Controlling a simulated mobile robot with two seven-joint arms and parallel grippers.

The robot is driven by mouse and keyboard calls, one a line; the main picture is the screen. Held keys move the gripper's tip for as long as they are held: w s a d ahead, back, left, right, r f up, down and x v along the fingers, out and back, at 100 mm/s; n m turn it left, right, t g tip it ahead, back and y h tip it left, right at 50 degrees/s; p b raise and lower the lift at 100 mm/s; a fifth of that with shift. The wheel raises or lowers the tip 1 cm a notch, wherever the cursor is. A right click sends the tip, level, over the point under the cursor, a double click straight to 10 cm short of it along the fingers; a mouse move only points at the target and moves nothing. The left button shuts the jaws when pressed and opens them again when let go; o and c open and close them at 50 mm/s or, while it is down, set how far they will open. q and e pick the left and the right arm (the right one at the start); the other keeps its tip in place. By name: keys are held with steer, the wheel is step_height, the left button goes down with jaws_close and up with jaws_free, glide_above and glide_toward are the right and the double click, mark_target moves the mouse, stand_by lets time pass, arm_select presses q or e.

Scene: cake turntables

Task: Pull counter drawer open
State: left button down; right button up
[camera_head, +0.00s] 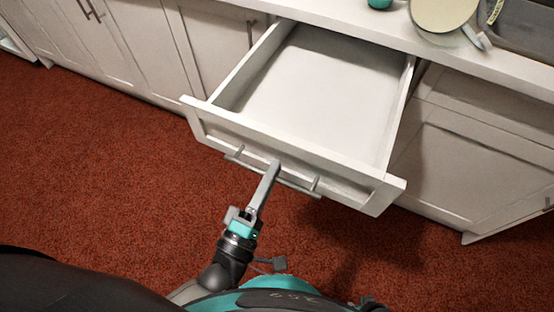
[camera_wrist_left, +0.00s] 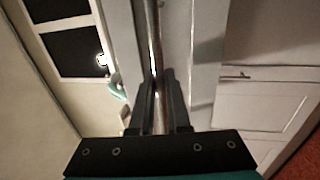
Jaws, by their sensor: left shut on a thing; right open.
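The white counter drawer (camera_head: 225,128) is pulled far out of the counter, and its inside looks empty. Its grey bar handle (camera_head: 298,186) runs across the front panel. My left gripper (camera_head: 273,168) is shut on the handle near its middle, reaching up from below in the head view. In the left wrist view, the handle (camera_wrist_left: 153,35) runs between the two dark fingers of the left gripper (camera_wrist_left: 160,80). My right gripper is not visible in either view.
Closed white cabinets (camera_head: 140,40) stand to the left, more cabinet fronts (camera_head: 470,160) to the right. The red carpet (camera_head: 110,180) is clear in front.

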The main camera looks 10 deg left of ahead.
stand_by(0.3)
arm_select(q)
steer(key=c, duration=0.9)
jaws_free()
arm_select(e)
steer(key=shift+s, duration=0.1)
